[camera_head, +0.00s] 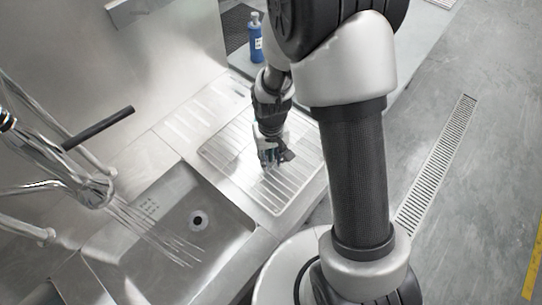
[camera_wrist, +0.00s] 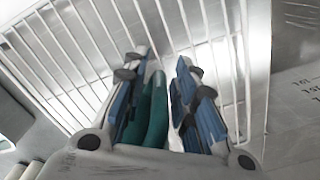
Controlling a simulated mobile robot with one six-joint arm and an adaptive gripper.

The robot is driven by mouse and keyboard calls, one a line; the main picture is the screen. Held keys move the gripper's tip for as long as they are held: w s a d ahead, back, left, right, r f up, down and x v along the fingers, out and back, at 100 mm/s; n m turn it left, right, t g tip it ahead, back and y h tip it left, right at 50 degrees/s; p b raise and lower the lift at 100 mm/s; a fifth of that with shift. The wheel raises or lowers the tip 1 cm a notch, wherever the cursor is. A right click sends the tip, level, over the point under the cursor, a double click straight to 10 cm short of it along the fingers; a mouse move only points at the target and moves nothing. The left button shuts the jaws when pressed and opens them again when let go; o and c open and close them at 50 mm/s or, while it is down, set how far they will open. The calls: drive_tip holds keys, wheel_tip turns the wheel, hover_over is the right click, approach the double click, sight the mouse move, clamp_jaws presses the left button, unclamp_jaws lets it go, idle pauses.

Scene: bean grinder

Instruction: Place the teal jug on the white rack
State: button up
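The teal jug (camera_wrist: 156,112) shows in the wrist view as a narrow teal part between my gripper's fingers; most of it is hidden. My gripper (camera_wrist: 162,72) appears shut on it, though a thin gap shows near the right finger. The white rack's wires (camera_wrist: 60,62) lie beyond the fingertips in the wrist view. I cannot tell whether the jug touches the rack.
A steel sink (camera_head: 150,225) with running water lies left of the rack. A tap with a black handle (camera_head: 98,128) stands at the far left. A blue bottle (camera_head: 256,38) stands behind my arm at the back.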

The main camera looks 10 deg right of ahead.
wheel_tip(320, 180, up, 13)
drive_tip(key=p, duration=0.3)
drive_tip(key=shift+f+p, duration=0.2)
drive_tip(key=shift+p, duration=0.1)
drive_tip(key=s+d+r+t, duration=0.1)
drive_tip(key=s+r+t, duration=0.1)
drive_tip(key=s+r, duration=0.6)
drive_tip(key=s+d+r+t, duration=0.2)
drive_tip(key=s+r, duration=0.7)
drive_tip(key=r, duration=0.2)
drive_tip(key=shift+s+d+t, duration=0.15)
drive_tip(key=shift+d+t, duration=0.1)
drive_tip(key=shift+t, duration=0.05)
drive_tip(key=shift+f, duration=0.2)
